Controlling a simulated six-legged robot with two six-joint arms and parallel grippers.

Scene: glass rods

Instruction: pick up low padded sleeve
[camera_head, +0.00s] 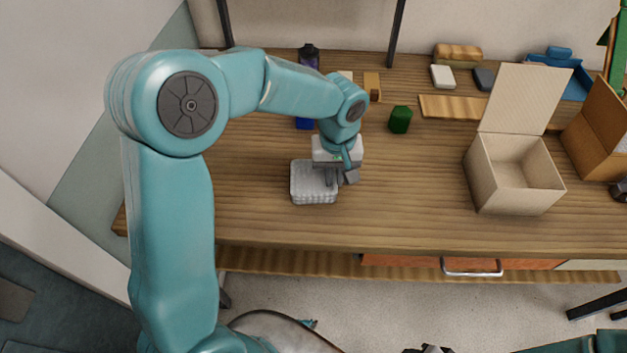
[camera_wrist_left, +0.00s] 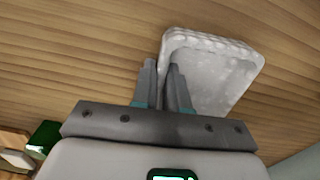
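The low padded sleeve (camera_head: 308,186) is a pale grey, quilted, open-topped box on the wooden table, left of centre. It also shows in the left wrist view (camera_wrist_left: 215,75), with its hollow facing the camera. My left gripper (camera_head: 342,178) is at its right side in the head view. In the left wrist view the two fingers (camera_wrist_left: 162,68) are close together at the sleeve's left edge, one over the hollow, one outside. Whether they press on the wall is unclear. My right gripper seems to show only as a dark part at the bottom edge (camera_head: 428,349).
A green block (camera_head: 400,120) stands right of the left gripper. Behind are blue and dark items (camera_head: 308,57) and a small wooden block (camera_head: 373,86). An open pale box (camera_head: 515,193) stands to the right. The table between sleeve and box is clear.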

